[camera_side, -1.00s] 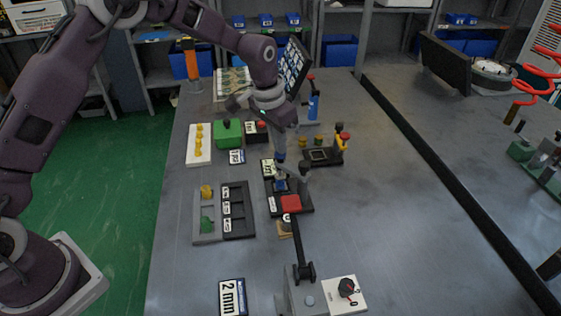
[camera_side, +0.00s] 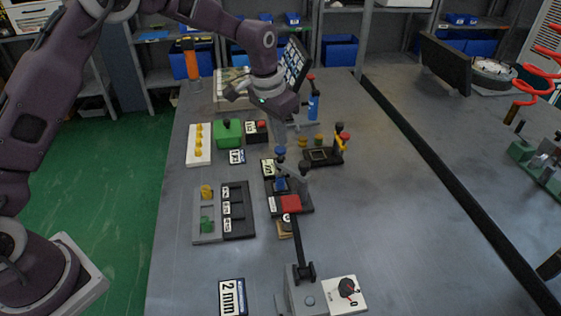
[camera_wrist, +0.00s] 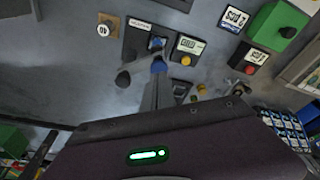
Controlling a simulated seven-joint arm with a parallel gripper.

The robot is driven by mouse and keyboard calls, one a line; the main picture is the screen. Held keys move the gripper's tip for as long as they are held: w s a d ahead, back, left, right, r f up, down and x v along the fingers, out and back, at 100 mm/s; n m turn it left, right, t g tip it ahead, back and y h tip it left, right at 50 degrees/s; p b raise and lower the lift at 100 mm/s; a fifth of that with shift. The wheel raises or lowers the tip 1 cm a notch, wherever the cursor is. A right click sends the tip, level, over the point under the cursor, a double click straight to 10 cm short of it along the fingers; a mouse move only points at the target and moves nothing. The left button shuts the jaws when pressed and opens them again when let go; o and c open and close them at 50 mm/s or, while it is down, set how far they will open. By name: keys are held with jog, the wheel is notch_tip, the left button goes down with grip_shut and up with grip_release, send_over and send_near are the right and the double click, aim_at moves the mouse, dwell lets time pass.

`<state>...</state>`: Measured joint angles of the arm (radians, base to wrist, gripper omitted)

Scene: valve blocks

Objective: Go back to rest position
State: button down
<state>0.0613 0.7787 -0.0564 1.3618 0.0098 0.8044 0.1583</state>
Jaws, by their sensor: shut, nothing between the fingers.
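My gripper (camera_side: 280,142) is shut and empty. In the side view it hangs pointing down above the dark fixture (camera_side: 302,207) in the middle of the table.
A green box (camera_side: 228,134), a white strip with yellow pieces (camera_side: 194,156) and a slotted tray (camera_side: 208,237) stand to the left. A black fixture with a yellow part (camera_side: 325,155) is to the right. The table's right half is largely clear.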

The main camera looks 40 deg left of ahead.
jog(key=shift+r, duration=0.1)
jog(key=s+a+r+n+t, duration=0.1)
jog(key=s+a+r+t, duration=0.15)
jog(key=s+r, duration=1.15)
jog(key=s+a+n, duration=0.1)
jog(key=s, duration=1)
jog(key=s+a+r+n, duration=0.1)
jog(key=s+a, duration=0.1)
jog(key=s, duration=0.9)
jog(key=shift+s+r+t+y, duration=0.25)
jog(key=shift+s+t+y, duration=0.05)
jog(key=shift+s+t, duration=0.15)
jog(key=shift+w, duration=0.1)
